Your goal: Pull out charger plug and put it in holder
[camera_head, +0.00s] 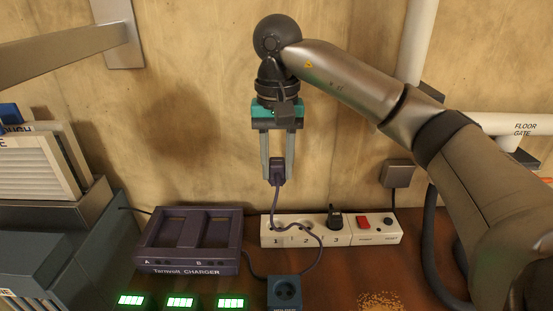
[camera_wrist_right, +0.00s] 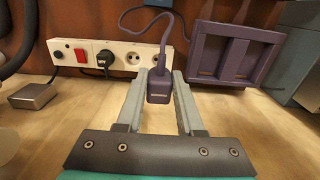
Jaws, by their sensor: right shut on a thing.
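The purple charger plug (camera_head: 277,170) is between the fingers of my right gripper (camera_head: 278,158), which is shut on it. It hangs in the air above the white power strip (camera_head: 290,240), apart from it, and its cord runs down. In the right wrist view the plug (camera_wrist_right: 159,88) sits between the fingertips of the gripper (camera_wrist_right: 158,85). The holder appears to be the dark teal block (camera_head: 285,291) with a round socket-like face at the front of the bench. Its label is cut off. My left gripper is out of view.
Sockets 1 and 2 are empty; a black plug (camera_head: 335,217) fills socket 3, near a red switch (camera_head: 363,223). A purple Terawolt charger (camera_head: 190,240) stands left. Green-lit displays (camera_head: 180,301) line the front. A grey adapter (camera_head: 397,173) is at right.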

